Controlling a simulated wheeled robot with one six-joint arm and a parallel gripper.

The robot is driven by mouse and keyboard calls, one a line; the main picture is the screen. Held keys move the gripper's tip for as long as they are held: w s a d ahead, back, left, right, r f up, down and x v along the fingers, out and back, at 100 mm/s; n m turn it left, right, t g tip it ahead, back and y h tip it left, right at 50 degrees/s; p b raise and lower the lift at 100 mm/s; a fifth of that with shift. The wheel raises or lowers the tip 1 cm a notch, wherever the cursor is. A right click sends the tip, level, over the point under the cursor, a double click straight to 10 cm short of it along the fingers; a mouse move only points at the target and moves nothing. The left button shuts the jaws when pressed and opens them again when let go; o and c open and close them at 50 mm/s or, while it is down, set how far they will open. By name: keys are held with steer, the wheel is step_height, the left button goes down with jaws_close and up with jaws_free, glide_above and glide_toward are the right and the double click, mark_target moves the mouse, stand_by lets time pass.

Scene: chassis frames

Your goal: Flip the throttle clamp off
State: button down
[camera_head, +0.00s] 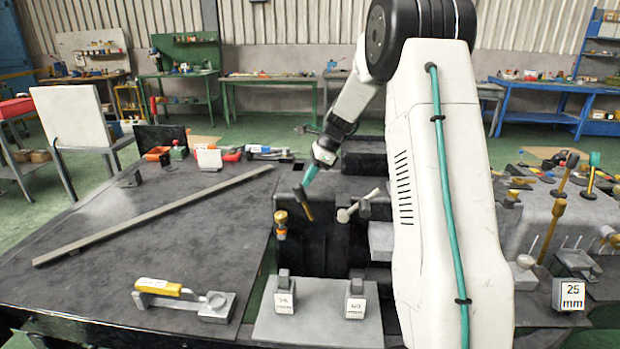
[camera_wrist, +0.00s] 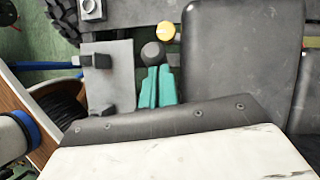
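My gripper (camera_head: 310,174) points down over the dark machine block in the head view. Its teal fingers (camera_wrist: 156,86) lie almost together in the wrist view, with no thing seen between them. A dark round knob (camera_wrist: 152,54) shows right at the fingertips; whether they touch it I cannot tell. In the head view a dark lever with a gold-brown shaft (camera_head: 304,204) stands just below the fingers. A pale lever (camera_head: 357,205) is to its right. A clamp with a yellow handle (camera_head: 165,288) lies on the table's front left. No readable label tells which is the throttle clamp.
A yellow knob (camera_wrist: 166,30) is beyond the dark one. Two labelled blocks (camera_head: 284,293) (camera_head: 355,298) stand on a grey plate in front. A long metal bar (camera_head: 150,217) crosses the left table. My white arm hides the area right of the levers.

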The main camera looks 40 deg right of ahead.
steer(key=shift+w+a, duration=0.15)
steer(key=shift+a, duration=0.2)
steer(key=v, duration=1)
steer(key=shift+r, duration=0.2)
steer(key=shift+w, duration=0.1)
